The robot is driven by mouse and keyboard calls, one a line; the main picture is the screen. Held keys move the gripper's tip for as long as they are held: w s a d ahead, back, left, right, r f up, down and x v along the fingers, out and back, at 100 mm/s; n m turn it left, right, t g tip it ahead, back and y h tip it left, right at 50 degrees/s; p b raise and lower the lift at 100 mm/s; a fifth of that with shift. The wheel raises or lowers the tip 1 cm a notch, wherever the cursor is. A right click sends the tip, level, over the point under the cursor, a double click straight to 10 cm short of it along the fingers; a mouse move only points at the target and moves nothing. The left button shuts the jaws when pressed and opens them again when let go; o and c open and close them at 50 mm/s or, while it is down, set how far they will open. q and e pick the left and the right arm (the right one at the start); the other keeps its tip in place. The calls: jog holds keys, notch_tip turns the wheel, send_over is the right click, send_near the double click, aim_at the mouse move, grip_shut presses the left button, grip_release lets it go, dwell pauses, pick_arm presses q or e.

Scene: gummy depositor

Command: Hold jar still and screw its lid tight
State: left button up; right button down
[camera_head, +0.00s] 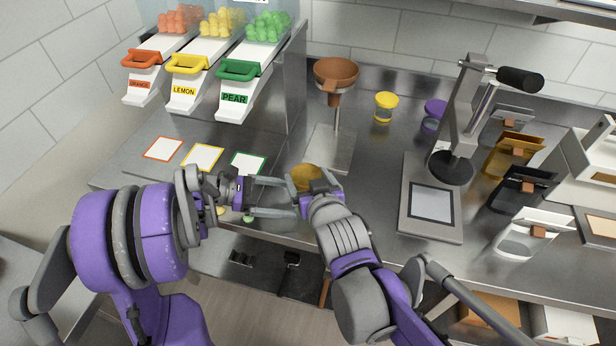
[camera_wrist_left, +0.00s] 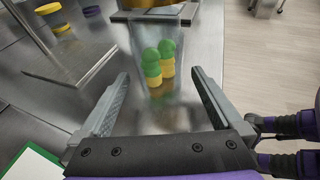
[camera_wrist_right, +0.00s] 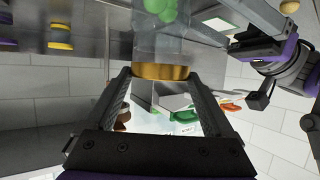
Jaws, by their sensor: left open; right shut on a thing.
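A clear jar (camera_wrist_left: 155,50) with several green and yellow gummies inside stands near the counter's front edge. Its gold-orange lid (camera_head: 305,174) is on top of it; how tightly it sits cannot be told. My right gripper (camera_wrist_right: 162,76) is shut on the lid, one finger on each side. My left gripper (camera_wrist_left: 160,75) is open, with its fingers on either side of the jar body and visible gaps between them and the glass. In the head view the grippers hide most of the jar body.
A yellow-lidded jar (camera_head: 385,106) and a purple-lidded jar (camera_head: 433,116) stand at the back. A brown funnel (camera_head: 336,75) on a stand is behind the jar. A lever press (camera_head: 430,225) stands to the right. Gummy dispensers (camera_head: 240,75) and colored cards (camera_head: 202,158) are at left.

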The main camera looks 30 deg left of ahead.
pick_arm(q)
jog(key=shift+b+x, duration=0.55)
jog(key=shift+x, duration=2)
pick_arm(e)
jog(key=shift+f, duration=0.7)
pick_arm(q)
jog(key=shift+a, duration=0.1)
pick_arm(e)
jog(key=shift+s, duration=0.1)
pick_arm(q)
jog(key=shift+f, duration=0.1)
grip_shut()
pick_arm(e)
jog(key=shift+c, duration=1.8)
grip_release()
grip_shut()
jog(key=shift+w+r, duration=0.2)
jog(key=shift+r, duration=1.25)
jog(key=shift+w+r, duration=0.2)
jog(key=shift+r, duration=1.2)
